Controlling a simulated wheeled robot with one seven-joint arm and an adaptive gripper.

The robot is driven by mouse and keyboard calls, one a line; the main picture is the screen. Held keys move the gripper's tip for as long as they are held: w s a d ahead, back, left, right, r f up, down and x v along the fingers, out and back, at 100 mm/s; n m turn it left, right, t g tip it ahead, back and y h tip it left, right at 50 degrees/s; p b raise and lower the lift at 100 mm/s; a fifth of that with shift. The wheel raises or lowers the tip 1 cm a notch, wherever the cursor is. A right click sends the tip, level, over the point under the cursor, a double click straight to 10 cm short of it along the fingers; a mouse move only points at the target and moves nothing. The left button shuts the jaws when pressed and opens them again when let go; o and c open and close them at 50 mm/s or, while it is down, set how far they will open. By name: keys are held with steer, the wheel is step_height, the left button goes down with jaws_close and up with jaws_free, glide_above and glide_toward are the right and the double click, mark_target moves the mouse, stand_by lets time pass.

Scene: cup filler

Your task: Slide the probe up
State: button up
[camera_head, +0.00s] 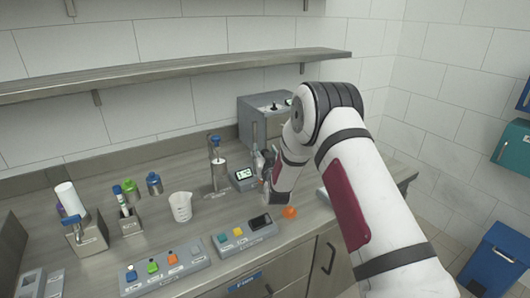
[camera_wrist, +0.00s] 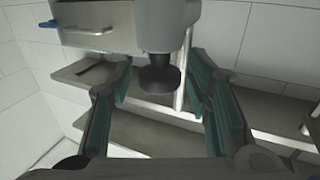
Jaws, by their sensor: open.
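I cannot tell for certain which part is the probe. A blue-topped upright piece on a slim stand (camera_head: 216,143) rises from the counter in the head view, left of a small display box (camera_head: 243,177). My gripper (camera_head: 265,170) is right of that box, in front of a grey machine (camera_head: 262,120), and partly hidden by my wrist. In the wrist view my gripper (camera_wrist: 165,105) is open, with its two teal-padded fingers wide apart. A grey cylinder with a dark round end (camera_wrist: 158,76) shows between them, with clear gaps on both sides.
A measuring cup (camera_head: 181,206), a holder with a white cylinder (camera_head: 80,220) and small bottles stand to the left. Button panels (camera_head: 165,268) line the counter's front, with an orange piece (camera_head: 289,212) near the edge. A shelf (camera_head: 180,72) runs above.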

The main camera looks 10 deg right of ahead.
jaws_close()
step_height(320, 180, up, 8)
steer(key=shift+f+p, duration=0.15)
steer(key=shift+p, duration=0.6)
jaws_free()
